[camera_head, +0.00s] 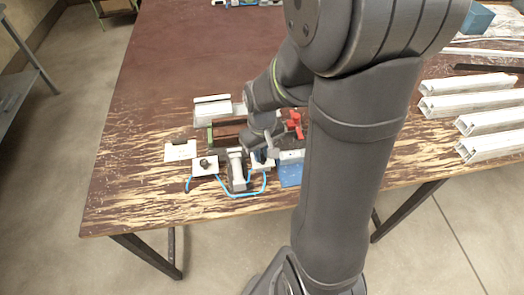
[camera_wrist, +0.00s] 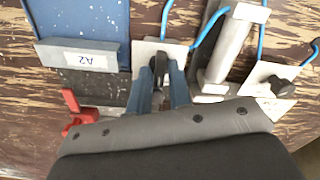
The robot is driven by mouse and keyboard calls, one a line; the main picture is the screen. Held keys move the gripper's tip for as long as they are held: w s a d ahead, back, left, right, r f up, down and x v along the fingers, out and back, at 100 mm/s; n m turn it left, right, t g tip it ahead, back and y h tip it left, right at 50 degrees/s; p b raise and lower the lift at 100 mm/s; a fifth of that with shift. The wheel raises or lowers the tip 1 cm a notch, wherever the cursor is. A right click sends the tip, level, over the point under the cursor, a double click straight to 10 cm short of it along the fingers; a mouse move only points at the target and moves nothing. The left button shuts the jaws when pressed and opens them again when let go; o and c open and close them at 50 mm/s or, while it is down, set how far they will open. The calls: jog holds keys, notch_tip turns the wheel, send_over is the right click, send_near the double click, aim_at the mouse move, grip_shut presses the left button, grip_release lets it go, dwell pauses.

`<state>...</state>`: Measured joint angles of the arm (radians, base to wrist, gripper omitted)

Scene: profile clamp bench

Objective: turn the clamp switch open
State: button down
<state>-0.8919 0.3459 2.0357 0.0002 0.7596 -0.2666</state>
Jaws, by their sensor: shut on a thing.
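A black switch handle (camera_wrist: 158,68) stands on a white plate (camera_wrist: 150,46) in the wrist view, at the end of a blue tube. My gripper (camera_wrist: 160,85) has its two blue fingers on either side of this handle and is shut on it. In the head view my gripper (camera_head: 262,155) is over the plate at the bench front, and the handle is hidden there. A second black knob (camera_wrist: 280,88) sits on another white plate, also seen in the head view (camera_head: 205,163). A grey cylinder (camera_head: 236,168) stands between the two plates.
A blue block (camera_wrist: 80,20) labelled A2 is beside the held switch. A red lever (camera_head: 295,124) stands close to my gripper. Blue tubing (camera_head: 235,196) loops along the front edge. White profiles (camera_head: 470,102) lie at right. The table's back left is clear.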

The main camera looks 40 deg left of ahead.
aim_at(262, 155)
jog(key=shift+n, duration=0.3)
jog(key=c, duration=1.3)
grip_release()
notch_tip(262, 155, up, 17)
jog(key=shift+r, duration=0.2)
notch_tip(262, 155, down, 18)
jog(key=shift+r, duration=0.25)
